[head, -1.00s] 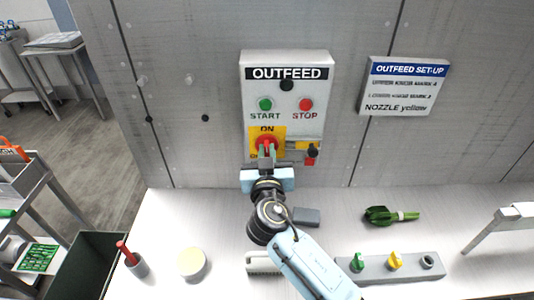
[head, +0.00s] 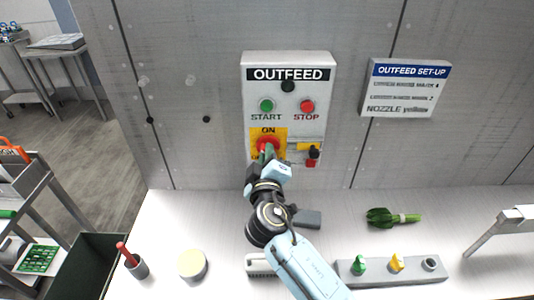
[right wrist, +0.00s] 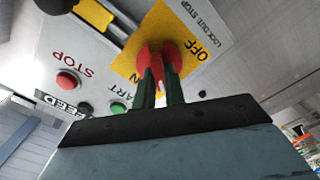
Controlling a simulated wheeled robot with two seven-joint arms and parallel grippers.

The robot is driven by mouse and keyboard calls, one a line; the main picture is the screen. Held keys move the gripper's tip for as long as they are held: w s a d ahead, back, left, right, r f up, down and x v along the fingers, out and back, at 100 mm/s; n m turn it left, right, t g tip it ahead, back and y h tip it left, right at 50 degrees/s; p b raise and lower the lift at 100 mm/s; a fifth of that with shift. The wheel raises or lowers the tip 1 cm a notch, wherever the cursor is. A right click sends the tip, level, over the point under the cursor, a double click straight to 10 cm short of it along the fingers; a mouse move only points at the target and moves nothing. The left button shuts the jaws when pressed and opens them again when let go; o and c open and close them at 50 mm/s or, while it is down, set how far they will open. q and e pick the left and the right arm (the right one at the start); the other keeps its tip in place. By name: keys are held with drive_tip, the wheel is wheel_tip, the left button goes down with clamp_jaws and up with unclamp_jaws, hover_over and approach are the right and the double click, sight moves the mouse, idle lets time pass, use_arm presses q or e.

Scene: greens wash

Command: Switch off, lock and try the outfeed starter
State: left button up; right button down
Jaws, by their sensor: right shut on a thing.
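The OUTFEED starter box (head: 329,105) is on the grey wall, with a green START button (head: 266,106) and a red STOP button (head: 307,107). Below is a red rotary switch (head: 265,144) on a yellow plate marked ON at the top; OFF shows in the right wrist view (right wrist: 205,48). My right gripper (head: 268,153) is shut on the switch's red handle (right wrist: 157,62). The handle looks aslant to the plate. A small black-and-red piece (head: 313,154) is beside the switch, by a yellow bar. I cannot tell whether it is a lock. My left gripper is out of view.
An OUTFEED SET-UP sign (head: 408,88) is on the wall at right. The white bench (head: 215,225) carries a grey holder (head: 390,270) with green and yellow knobs, a green bundle (head: 392,217), a round tub (head: 193,265) and a red-handled tool in a cup (head: 138,268).

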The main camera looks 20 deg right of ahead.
drive_tip(key=shift+f+n+p, duration=0.15)
drive_tip(key=shift+n+p, duration=0.85)
drive_tip(key=shift+n, duration=2.5)
drive_tip(key=c, duration=1.5)
unclamp_jaws()
drive_tip(key=shift+a, duration=0.1)
drive_tip(key=shift+b+v, duration=1.4)
drive_tip(key=shift+v, duration=5.35)
